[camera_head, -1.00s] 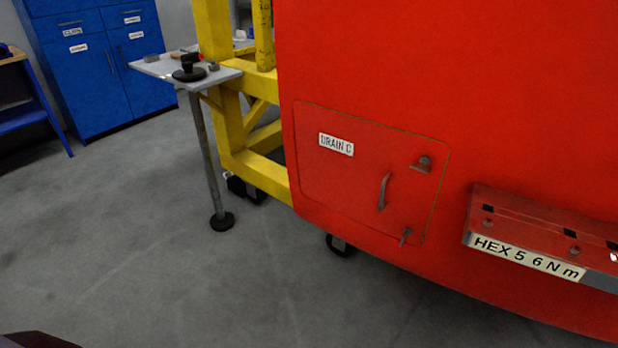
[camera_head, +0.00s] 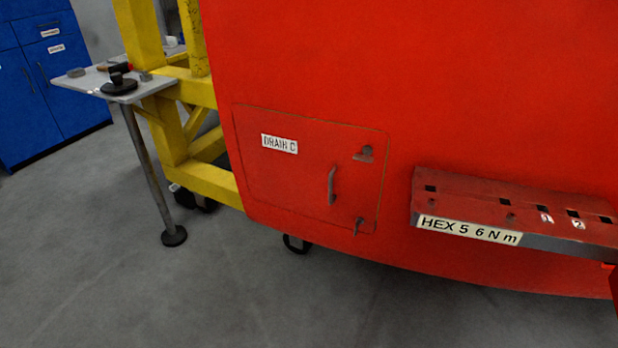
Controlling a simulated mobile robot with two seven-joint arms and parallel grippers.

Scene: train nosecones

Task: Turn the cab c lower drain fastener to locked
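The red cab nosecone (camera_head: 420,80) fills the middle and right of the head view. Its drain panel (camera_head: 285,185) is labelled "DRAIN C" (camera_head: 279,144) and looks flush with the shell. A grey handle (camera_head: 332,186) stands on the panel's right half. Neither of my grippers is in view.
A red shelf (camera_head: 480,192) labelled "HEX 5 6 N m" (camera_head: 469,230) juts out right of the panel. A small grey table (camera_head: 140,91) with a dark tool (camera_head: 119,84) stands left, beside a yellow frame (camera_head: 215,184). Blue cabinets (camera_head: 55,80) stand behind. The floor (camera_head: 200,300) in front is clear.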

